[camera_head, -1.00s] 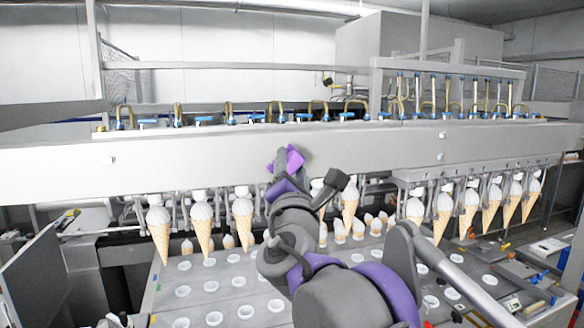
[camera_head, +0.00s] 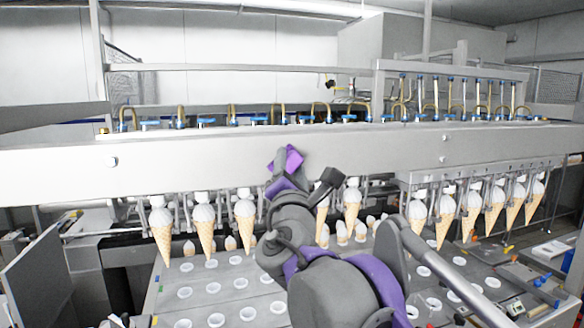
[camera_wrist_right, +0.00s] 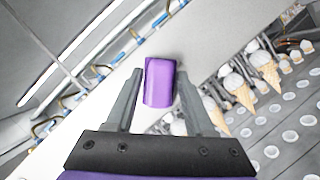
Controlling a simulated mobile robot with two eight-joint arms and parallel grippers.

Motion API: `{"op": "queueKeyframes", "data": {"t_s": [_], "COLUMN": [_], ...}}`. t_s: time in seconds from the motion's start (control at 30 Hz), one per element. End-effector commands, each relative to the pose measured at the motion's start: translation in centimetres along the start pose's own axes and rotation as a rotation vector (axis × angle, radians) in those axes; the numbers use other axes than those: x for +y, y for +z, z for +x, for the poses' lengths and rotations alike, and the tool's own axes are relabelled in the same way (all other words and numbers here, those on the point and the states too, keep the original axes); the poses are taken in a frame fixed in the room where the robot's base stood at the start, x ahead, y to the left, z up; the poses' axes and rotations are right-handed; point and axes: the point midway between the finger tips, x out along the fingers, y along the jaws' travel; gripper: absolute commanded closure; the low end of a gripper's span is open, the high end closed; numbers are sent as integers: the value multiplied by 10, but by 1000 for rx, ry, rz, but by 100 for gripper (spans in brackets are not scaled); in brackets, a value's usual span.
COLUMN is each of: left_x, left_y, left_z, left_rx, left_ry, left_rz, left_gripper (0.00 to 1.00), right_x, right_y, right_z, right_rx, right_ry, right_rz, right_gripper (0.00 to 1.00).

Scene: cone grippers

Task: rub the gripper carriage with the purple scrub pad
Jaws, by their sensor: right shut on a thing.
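The gripper carriage (camera_head: 210,158) is a long pale beam that crosses the whole head view, with ice cream cones hanging in a row below it. The purple scrub pad (camera_head: 291,159) is in front of the beam's face near the middle. My right gripper (camera_head: 285,163) is shut on the pad. In the right wrist view the pad (camera_wrist_right: 159,82) sits between the two grey fingers (camera_wrist_right: 155,95), with the pale beam behind it. I cannot tell whether the pad touches the beam. My left gripper is not in view.
Several cones (camera_head: 205,228) hang close below the beam on both sides of my right arm. A grey tray plate (camera_head: 225,277) with round white-rimmed holes lies beneath them. Blue valves and brass tubes (camera_head: 231,117) line the beam's top.

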Motion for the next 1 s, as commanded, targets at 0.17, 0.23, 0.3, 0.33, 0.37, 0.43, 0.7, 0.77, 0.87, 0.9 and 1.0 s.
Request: {"op": "queueKeyframes", "data": {"t_s": [0.17, 0.23, 0.3, 0.33, 0.37, 0.43, 0.7, 0.77, 0.87, 0.9, 1.0], "left_x": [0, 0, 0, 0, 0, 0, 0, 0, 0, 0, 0], "left_y": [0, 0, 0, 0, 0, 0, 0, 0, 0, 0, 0], "left_z": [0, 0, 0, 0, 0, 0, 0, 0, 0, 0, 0], "left_rx": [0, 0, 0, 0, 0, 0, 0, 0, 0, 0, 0], "left_ry": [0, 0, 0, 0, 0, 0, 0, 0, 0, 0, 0], "left_rz": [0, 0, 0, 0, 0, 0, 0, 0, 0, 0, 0], "left_gripper": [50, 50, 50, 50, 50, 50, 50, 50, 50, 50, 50], "right_x": [-3, -8, -12, -14, -16, -20, -28, -28, -26, -24, -18], "right_y": [3, 8, 12, 14, 16, 20, 27, 26, 24, 23, 16], "right_z": [1, 3, 4, 5, 5, 7, 10, 12, 12, 11, 9], "right_rx": [-1, -2, -2, -2, -2, -2, 0, 0, 1, 1, 1], "right_ry": [0, -1, -1, -2, -2, -1, 0, 0, 1, 1, 2], "right_rz": [-1, -1, -2, -2, -1, -2, 0, 0, 1, 2, 2], "right_gripper": [91, 91, 91, 91, 91, 91, 91, 91, 91, 91, 91]}}
